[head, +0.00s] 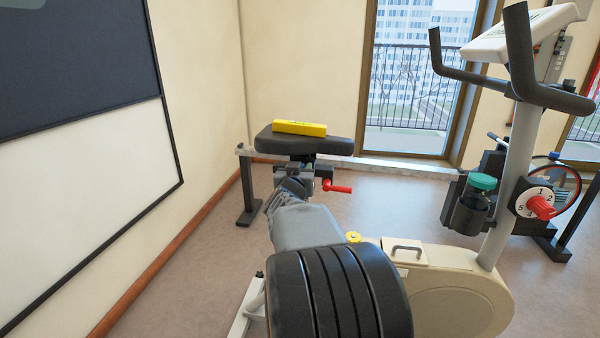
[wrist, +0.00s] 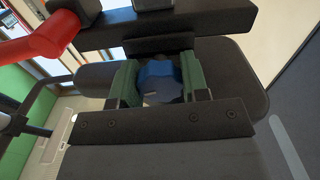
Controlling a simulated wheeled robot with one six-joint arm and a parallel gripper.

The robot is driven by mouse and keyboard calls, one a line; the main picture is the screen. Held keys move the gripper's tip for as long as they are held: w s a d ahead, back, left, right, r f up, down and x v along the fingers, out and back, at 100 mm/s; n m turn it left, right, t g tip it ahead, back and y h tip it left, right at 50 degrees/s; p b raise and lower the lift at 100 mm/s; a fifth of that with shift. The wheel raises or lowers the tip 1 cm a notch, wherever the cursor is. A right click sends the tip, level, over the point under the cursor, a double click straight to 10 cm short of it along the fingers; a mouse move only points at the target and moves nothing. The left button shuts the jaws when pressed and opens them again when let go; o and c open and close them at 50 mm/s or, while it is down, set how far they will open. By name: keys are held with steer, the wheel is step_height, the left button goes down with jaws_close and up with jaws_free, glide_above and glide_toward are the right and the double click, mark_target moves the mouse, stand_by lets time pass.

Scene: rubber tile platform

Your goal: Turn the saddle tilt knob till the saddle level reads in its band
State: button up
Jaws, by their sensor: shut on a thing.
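The exercise bike's dark saddle (head: 335,146) carries a yellow spirit level (head: 300,128) lying along its top. The level's reading is too small to make out. My gripper (head: 290,188) reaches in under the saddle from the front, and its fingers are mostly hidden there by my arm. In the wrist view, the green-padded fingers of my gripper (wrist: 160,82) are shut on the blue tilt knob (wrist: 157,72), one pad on each side. The knob lies below the saddle's dark underside and does not show in the head view.
A red lever (head: 337,187) sticks out right of the saddle post; it is close by in the wrist view (wrist: 52,38). Handlebars, a numbered dial with a red knob (head: 540,206) and a bottle (head: 477,188) stand at right. A wall with a board is at left.

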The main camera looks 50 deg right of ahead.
steer(key=m+b, duration=0.1)
steer(key=m, duration=0.3)
steer(key=shift+f+m+b, duration=0.1)
steer(key=shift+m+b, duration=0.2)
steer(key=shift+b, duration=0.1)
steer(key=m+b, duration=0.1)
steer(key=m, duration=0.2)
steer(key=shift+m+b, duration=0.3)
steer(key=m+b, duration=0.2)
steer(key=m, duration=0.4)
steer(key=shift+m+b, duration=0.3)
steer(key=o, duration=0.9)
steer(key=shift+r, duration=0.2)
